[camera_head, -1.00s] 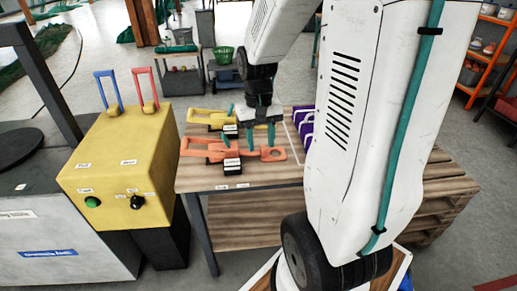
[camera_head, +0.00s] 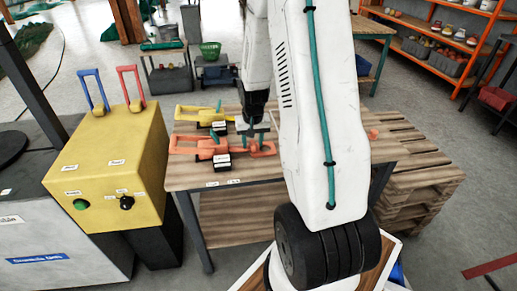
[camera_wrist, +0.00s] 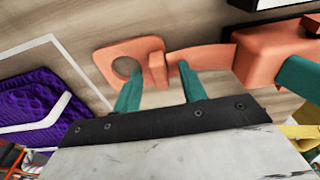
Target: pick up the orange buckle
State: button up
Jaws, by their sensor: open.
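The orange buckle (camera_head: 205,147) lies on the wooden table, with a long handle at its left and a flat plate with a round hole at its right. In the wrist view its plate (camera_wrist: 112,62) and a small raised block show just past my fingertips. My gripper (camera_head: 253,134) is open over the right part of the buckle. In the wrist view the two teal fingers of my gripper (camera_wrist: 159,72) stand either side of the raised block; I cannot tell whether they touch it. My arm hides part of the table.
A yellow buckle (camera_head: 200,113) lies just behind the orange one on the table (camera_head: 235,175). A yellow control box (camera_head: 110,165) stands at the left. In the wrist view a purple net piece (camera_wrist: 50,108) lies at the left. Pallets (camera_head: 415,190) stand at the right.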

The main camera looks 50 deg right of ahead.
jog(key=shift+f, duration=0.55)
grip_shut()
jog(key=shift+w+r, duration=0.1)
